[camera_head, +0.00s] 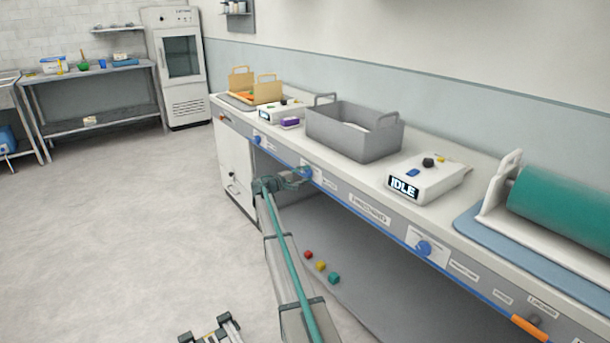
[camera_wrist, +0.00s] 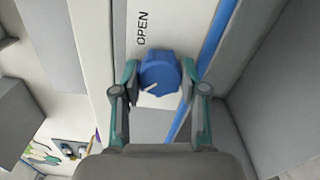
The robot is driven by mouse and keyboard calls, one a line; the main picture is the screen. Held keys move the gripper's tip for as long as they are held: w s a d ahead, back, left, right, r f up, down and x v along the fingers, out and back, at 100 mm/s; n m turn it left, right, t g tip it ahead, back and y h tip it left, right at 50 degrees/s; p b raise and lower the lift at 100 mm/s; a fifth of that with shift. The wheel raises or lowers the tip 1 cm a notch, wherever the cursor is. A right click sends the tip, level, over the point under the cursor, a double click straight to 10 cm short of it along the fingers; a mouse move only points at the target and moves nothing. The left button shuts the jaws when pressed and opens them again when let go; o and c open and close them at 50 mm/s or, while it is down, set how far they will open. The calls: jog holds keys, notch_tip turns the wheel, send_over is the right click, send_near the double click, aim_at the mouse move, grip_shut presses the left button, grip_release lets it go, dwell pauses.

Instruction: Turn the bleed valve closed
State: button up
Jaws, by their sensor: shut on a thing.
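The bleed valve shows in the wrist view as a round blue knob (camera_wrist: 160,70) on a pale panel along the bench front. A white mark on the knob's face points to the lower left of the picture. The word OPEN is printed on the panel above the knob, turned sideways. My gripper (camera_wrist: 159,78) has one finger on each side of the knob and is shut on it. In the head view my gripper (camera_head: 302,176) is at the bench front below the grey bin. There it hides most of the knob.
Another blue knob (camera_head: 424,248) is farther right on the bench front, and one more (camera_head: 257,140) is at the left. A grey bin (camera_head: 350,140), a control box reading IDLE (camera_head: 425,182) and a green roller (camera_head: 560,205) stand on the bench. The floor at left is open.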

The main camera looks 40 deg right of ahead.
jog(key=o, duration=1.1)
jog(key=shift+o, duration=0.2)
jog(key=a, duration=1.2)
jog(key=shift+w, duration=0.15)
